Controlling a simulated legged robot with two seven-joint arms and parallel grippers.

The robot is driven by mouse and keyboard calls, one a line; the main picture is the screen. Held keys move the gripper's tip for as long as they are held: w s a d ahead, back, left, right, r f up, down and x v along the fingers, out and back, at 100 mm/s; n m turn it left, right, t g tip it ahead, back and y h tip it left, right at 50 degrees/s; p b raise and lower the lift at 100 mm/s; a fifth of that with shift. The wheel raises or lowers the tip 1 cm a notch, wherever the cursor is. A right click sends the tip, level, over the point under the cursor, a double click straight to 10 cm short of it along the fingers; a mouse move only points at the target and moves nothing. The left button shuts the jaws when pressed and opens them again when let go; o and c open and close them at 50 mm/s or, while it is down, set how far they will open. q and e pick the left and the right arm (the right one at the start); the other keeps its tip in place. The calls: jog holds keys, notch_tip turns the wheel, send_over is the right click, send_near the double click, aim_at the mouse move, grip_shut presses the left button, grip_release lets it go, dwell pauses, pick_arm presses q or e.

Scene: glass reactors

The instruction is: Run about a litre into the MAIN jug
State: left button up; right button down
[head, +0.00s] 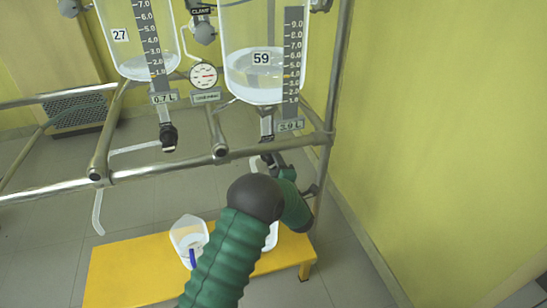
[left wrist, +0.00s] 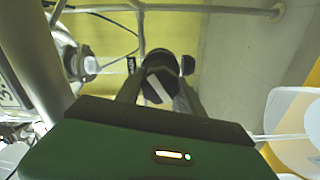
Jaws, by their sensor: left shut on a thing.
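The right glass reactor (head: 262,88) is marked 59, holds clear liquid in its lower part, and its plate (head: 291,126) seems to read 3.9 L. My left gripper (head: 277,163) is under this vessel at its bottom outlet. In the left wrist view its two fingers (left wrist: 158,90) are shut on a black valve handle (left wrist: 160,82) with a white stripe. One jug (head: 272,238) stands below, mostly hidden by my arm. Another white jug (head: 186,232) with a blue handle stands to its left. I cannot read MAIN on either jug. A pale jug (left wrist: 294,112) shows in the wrist view beside a thin pale line, stream or tube unclear.
The left reactor (head: 133,50), marked 27, has a 0.7 L plate and a black bottom valve (head: 168,136). A steel rail (head: 130,174) crosses before the vessels. The jugs stand on a yellow bench (head: 125,270). A yellow wall (head: 430,130) closes the right side.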

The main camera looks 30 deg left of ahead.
pick_arm(q)
jog(key=m, duration=0.1)
jog(key=m+p, duration=0.2)
jog(key=m, duration=0.1)
jog(key=shift+d+f, duration=0.1)
jog(key=shift+d, duration=0.15)
jog(key=shift+f+m+p, duration=0.15)
jog(key=shift+m+p, duration=0.55)
jog(key=shift+m, duration=0.2)
jog(key=shift+f, duration=0.1)
jog(key=o, duration=1.3)
jog(key=shift+f, duration=0.1)
jog(key=shift+c, duration=0.2)
jog(key=shift+o, duration=0.7)
jog(key=shift+w, duration=0.1)
jog(key=shift+a+r, duration=0.1)
jog(key=shift+r, duration=0.15)
jog(key=p+v, duration=0.4)
jog(key=v, duration=1.3)
jog(key=shift+p, duration=0.4)
